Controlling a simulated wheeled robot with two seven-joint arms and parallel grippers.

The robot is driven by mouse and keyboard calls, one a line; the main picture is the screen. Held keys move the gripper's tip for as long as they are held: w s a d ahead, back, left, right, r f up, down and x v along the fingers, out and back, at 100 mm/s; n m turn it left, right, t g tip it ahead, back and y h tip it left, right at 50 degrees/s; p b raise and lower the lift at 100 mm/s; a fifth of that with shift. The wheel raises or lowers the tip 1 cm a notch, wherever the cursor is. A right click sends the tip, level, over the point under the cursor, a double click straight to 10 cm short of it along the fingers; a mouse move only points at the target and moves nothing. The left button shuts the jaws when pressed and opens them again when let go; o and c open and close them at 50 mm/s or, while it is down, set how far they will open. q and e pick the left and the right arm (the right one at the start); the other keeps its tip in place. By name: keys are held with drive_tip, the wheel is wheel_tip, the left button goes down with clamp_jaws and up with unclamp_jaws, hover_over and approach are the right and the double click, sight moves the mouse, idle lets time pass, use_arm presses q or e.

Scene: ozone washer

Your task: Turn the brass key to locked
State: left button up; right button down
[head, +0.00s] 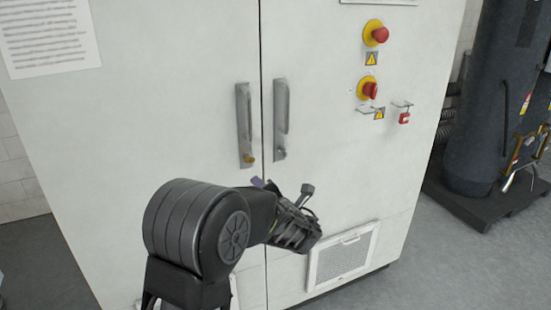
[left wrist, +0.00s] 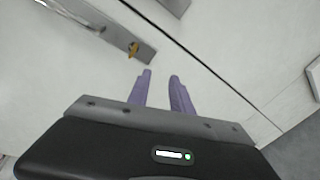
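The brass key (head: 249,158) sits at the lower end of the left door's handle plate (head: 241,110) on a pale cabinet. In the left wrist view the key (left wrist: 133,49) shows small, on the metal plate, ahead of and slightly left of my fingers. Its exact turn angle is too small to tell. My right gripper is out of view.
The right door has a similar handle (head: 281,115). Red and yellow switches (head: 375,33) and a red padlock (head: 404,118) are on the right door. A vent grille (head: 342,258) is low on it. A dark cylinder (head: 491,100) stands at the right. The door surface around the key is flat.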

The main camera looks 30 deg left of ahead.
sight(250, 159)
use_arm(q)
drive_tip(key=r+m+y, duration=0.1)
drive_tip(key=r+m, duration=0.1)
drive_tip(key=r+m+t, duration=0.1)
drive_tip(key=r+m, duration=0.1)
drive_tip(key=shift+w+r+y, duration=0.2)
drive_tip(key=shift+y, duration=0.2)
drive_tip(key=shift+a, duration=0.15)
drive_tip(key=x, duration=0.7)
drive_tip(key=shift+w+a, duration=0.2)
drive_tip(key=shift+a, duration=0.1)
drive_tip(key=shift+c, duration=0.6)
clamp_jaws()
